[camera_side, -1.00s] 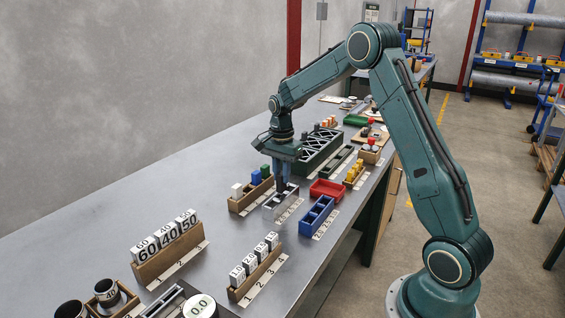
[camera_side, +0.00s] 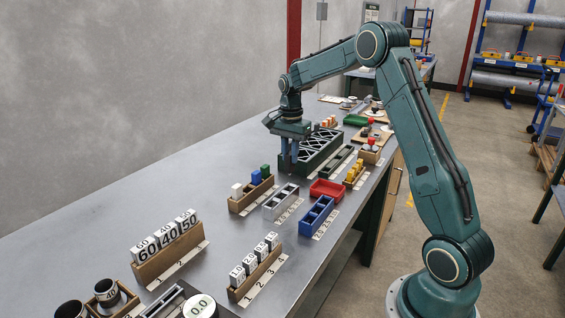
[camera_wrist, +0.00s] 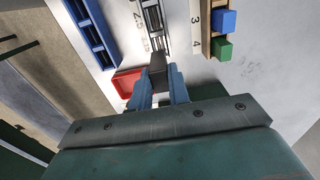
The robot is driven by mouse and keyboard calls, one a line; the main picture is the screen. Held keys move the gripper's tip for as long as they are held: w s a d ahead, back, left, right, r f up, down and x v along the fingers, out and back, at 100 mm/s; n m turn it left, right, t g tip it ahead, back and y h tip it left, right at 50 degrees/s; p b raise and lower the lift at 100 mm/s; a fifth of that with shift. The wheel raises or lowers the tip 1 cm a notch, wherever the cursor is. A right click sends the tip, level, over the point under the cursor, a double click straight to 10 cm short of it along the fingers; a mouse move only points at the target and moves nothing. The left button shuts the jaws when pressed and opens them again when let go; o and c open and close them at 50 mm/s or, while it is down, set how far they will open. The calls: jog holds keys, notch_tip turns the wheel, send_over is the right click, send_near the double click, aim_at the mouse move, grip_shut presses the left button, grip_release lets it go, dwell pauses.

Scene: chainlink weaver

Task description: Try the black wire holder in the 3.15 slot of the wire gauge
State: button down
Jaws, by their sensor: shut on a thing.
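My gripper (camera_side: 288,162) is shut on the black wire holder (camera_wrist: 157,66), a dark block between the fingertips in the wrist view. In the side view the holder cannot be made out. The gripper is above the table, just behind the wooden rack (camera_side: 240,207) with white, blue and green holders. A grey slotted block (camera_side: 272,210), which looks like the wire gauge, lies in front of and to the right of that rack. The gripper is apart from it.
A dark green lattice-topped box (camera_side: 318,158) stands close beside the gripper. A red tray (camera_side: 327,190), a blue slotted block (camera_side: 318,216) and a rack of yellow pieces (camera_side: 354,174) lie to the right. The table's middle left is clear.

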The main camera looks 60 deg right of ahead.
aim_at(290, 172)
jog(key=shift+f, duration=3.35)
jog(key=c, duration=1.3)
grip_release()
jog(key=shift+o, duration=0.2)
jog(key=shift+r, duration=0.1)
notch_tip(290, 172, up, 13)
jog(key=shift+r, duration=0.3)
